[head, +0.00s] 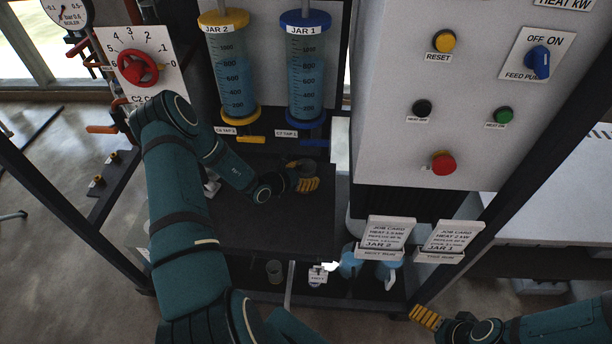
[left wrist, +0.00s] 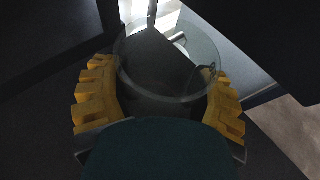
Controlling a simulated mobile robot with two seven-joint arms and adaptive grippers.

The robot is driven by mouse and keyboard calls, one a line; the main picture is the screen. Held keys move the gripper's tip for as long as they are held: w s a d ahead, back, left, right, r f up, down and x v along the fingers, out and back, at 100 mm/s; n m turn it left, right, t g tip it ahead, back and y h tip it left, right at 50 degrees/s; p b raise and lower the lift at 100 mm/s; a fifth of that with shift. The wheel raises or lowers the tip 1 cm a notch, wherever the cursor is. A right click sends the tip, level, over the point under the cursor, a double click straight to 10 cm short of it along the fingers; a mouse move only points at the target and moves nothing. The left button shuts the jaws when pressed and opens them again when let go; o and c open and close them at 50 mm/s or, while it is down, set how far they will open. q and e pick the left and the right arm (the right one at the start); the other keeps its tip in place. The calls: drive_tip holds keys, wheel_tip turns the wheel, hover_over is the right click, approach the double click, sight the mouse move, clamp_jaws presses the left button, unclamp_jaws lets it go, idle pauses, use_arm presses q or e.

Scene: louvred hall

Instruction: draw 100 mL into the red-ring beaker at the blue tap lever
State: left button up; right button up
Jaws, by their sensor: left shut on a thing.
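My left gripper (head: 304,184) is shut on a clear glass beaker (head: 313,167), just in front of and below the blue tap lever (head: 314,149) under the JAR 1 column (head: 306,80). In the left wrist view the yellow fingers (left wrist: 160,100) stand on either side of the beaker (left wrist: 168,62), whose round rim shows. I see no red ring on it and cannot make out any liquid in it. The yellow tap lever (head: 250,139) is under the JAR 2 column (head: 228,80). My right gripper (head: 426,317) is at the lower right, away from these; its opening is unclear.
Another glass beaker (head: 274,271) stands on the lower shelf. Job cards (head: 388,233) stand to the right, above blue objects. A white control panel (head: 440,80) with buttons rises right of the columns. A red handwheel (head: 137,68) is at the left. The dark shelf (head: 285,230) has bare room.

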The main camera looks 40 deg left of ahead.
use_arm(q)
drive_tip(key=shift+f, duration=0.15)
drive_tip(key=o, duration=1.2)
drive_tip(key=shift+o, duration=0.2)
drive_tip(key=shift+s+r, duration=0.2)
drive_tip(key=shift+r, duration=0.15)
drive_tip(key=p+v, duration=0.2)
drive_tip(key=v, duration=0.9)
drive_tip(key=shift+s, duration=0.3)
